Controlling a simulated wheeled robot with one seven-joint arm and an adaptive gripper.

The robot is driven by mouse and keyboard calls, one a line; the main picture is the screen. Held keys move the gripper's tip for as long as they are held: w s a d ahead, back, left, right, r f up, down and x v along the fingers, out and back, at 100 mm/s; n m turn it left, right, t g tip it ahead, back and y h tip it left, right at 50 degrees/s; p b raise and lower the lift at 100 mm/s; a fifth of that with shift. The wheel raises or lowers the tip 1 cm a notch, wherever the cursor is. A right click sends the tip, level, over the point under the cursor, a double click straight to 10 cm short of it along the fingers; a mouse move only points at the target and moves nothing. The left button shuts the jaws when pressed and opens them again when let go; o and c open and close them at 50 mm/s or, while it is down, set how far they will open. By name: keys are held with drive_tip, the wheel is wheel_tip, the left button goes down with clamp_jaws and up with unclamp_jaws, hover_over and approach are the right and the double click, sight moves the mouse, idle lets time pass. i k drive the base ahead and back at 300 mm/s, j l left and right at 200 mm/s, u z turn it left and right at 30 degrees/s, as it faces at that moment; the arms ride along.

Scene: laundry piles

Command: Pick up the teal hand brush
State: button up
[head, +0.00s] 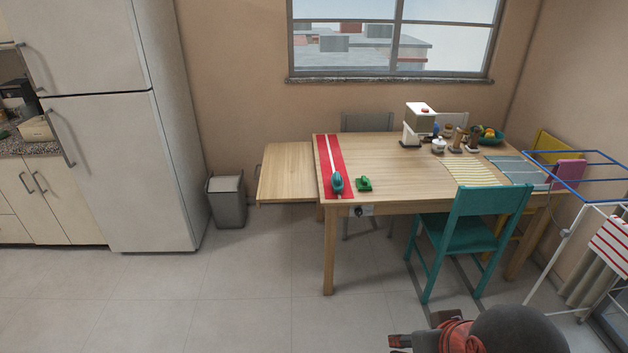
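A small teal object (337,183) lies on the red runner at the near left of the wooden table; it is too small to tell whether it is a hand brush or an iron. A small green object with a raised top (364,184), brush-like in shape, lies just right of it on bare wood, apart from it. My gripper (412,333) is at the bottom edge of the head view, low in front of the table and well away from both objects. It is partly cut off, and its opening is unclear.
The wooden table (405,180) has a lower side leaf (285,173) on its left. A teal chair (470,235) stands at its front right. A drying rack (578,205) is at the right, a grey bin (227,202) at the left. The floor before the table's left is clear.

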sight(336, 183)
drive_tip(key=i+l+u, duration=0.1)
drive_tip(key=i+u, duration=0.15)
drive_tip(key=i, duration=0.4)
drive_tip(key=i+l+u, duration=0.3)
drive_tip(key=i, duration=0.35)
drive_tip(key=i+l+u, duration=0.25)
drive_tip(key=i, duration=0.35)
drive_tip(key=i+l+u, duration=0.25)
drive_tip(key=i+l, duration=0.3)
